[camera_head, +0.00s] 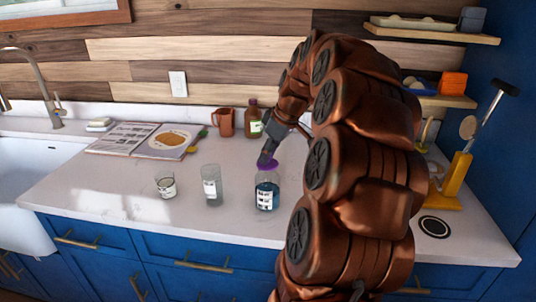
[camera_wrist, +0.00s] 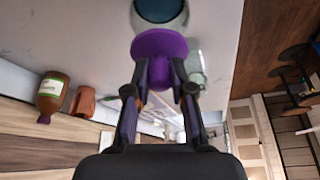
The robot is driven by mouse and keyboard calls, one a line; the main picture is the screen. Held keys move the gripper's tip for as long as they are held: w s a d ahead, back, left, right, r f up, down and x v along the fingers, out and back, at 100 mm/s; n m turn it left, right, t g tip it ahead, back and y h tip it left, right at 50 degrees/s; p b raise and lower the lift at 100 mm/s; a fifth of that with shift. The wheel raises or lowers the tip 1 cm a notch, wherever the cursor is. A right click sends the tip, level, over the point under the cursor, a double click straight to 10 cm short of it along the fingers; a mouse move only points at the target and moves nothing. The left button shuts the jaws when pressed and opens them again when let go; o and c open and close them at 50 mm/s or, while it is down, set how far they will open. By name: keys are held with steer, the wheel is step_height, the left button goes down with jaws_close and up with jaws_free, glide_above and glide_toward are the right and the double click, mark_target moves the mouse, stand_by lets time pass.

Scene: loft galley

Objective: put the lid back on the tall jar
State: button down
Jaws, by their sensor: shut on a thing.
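The purple lid (camera_head: 270,165) is held by my gripper (camera_head: 265,159) right over a clear jar with dark blue contents and a white label (camera_head: 266,195). In the wrist view my gripper (camera_wrist: 160,66) has its two fingers closed on the near side of the lid (camera_wrist: 160,46), and the jar (camera_wrist: 160,12) shows just beyond it.
A clear glass jar (camera_head: 211,184) and a shorter one (camera_head: 166,186) stand left of the blue jar. A brown bottle (camera_head: 253,120), an orange-brown mug (camera_head: 225,122) and an open book (camera_head: 150,139) are behind. A yellow stand (camera_head: 456,180) is at right. The front left counter is clear.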

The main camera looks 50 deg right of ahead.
stand_by(0.4)
steer(key=c, duration=0.9)
jaws_free()
steer(key=shift+o, duration=0.2)
steer(key=o, duration=0.4)
steer(key=shift+r, duration=0.15)
steer(key=shift+r+p, duration=0.65)
steer(key=shift+r, duration=2.7)
jaws_close()
